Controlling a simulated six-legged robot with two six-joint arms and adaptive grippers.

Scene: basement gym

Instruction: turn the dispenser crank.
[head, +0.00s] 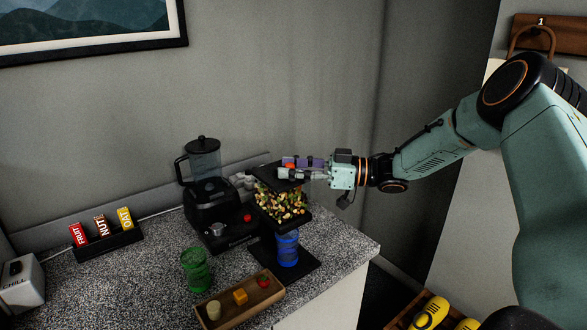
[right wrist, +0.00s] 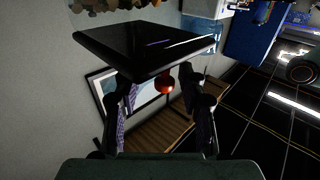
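The dispenser (head: 281,207) stands near the right part of the counter, with a black lid and a clear hopper full of mixed nuts or similar pieces. A blue ribbed cup (head: 287,248) stands beneath it. A red knob (head: 289,165), which looks like the crank's handle, shows at lid height; the rest of the crank is hidden. My right gripper (head: 292,169) is at the lid beside this knob. In the right wrist view the red knob (right wrist: 165,83) appears between my spread fingers (right wrist: 156,100), with visible gaps on both sides. My left gripper is out of view.
A black blender (head: 208,200) stands just left of the dispenser. A bar holder (head: 107,244) and a white box (head: 22,284) are at left. Speckled counter (head: 150,280) is free between.

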